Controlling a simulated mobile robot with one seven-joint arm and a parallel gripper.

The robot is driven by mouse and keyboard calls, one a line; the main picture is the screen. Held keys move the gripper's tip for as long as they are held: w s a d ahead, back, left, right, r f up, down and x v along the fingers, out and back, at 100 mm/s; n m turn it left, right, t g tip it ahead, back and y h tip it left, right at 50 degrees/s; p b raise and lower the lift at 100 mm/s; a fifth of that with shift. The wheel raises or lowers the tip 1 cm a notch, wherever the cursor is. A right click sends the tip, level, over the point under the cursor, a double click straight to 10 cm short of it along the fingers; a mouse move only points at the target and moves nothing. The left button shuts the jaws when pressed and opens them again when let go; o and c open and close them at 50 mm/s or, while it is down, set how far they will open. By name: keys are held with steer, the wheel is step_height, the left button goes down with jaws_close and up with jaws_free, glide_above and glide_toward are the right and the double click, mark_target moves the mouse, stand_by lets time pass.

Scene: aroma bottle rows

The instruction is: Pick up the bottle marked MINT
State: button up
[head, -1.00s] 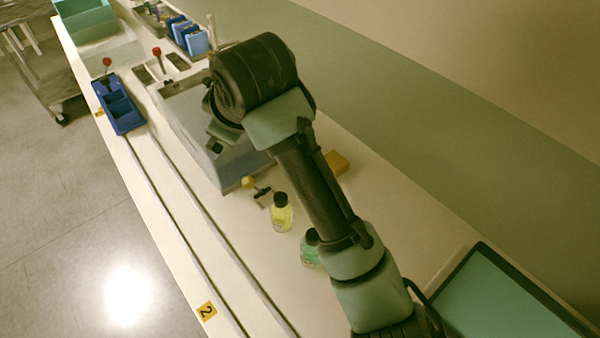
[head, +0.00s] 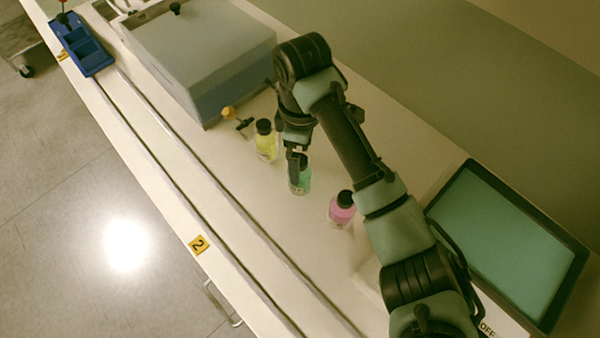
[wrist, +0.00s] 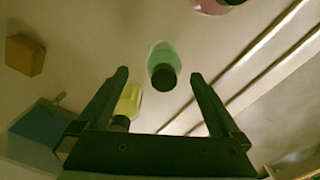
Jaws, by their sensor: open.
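Three small dark-capped bottles stand in a row on the white bench: a yellow one (head: 266,146), a green one (head: 303,181) and a pink one (head: 341,211). I cannot read MINT on any of them. My gripper (head: 297,163) points down close to the green bottle and partly hides it in the head view. In the wrist view my gripper (wrist: 160,74) has its fingers wide apart and empty. The green bottle (wrist: 161,57) appears between the fingertips, the yellow bottle (wrist: 131,101) by the left finger, and the pink bottle (wrist: 210,5) at the top edge.
A dark-framed screen (head: 510,235) stands at the right. Two rails run along the bench's left side. A blue tray (head: 85,52) sits far left. An orange block (wrist: 24,55) lies beyond the bottles.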

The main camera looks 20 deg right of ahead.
steer(key=f, duration=0.4)
steer(key=shift+s+f, duration=0.2)
steer(key=shift+s, duration=0.05)
steer(key=shift+r, duration=0.1)
jaws_close()
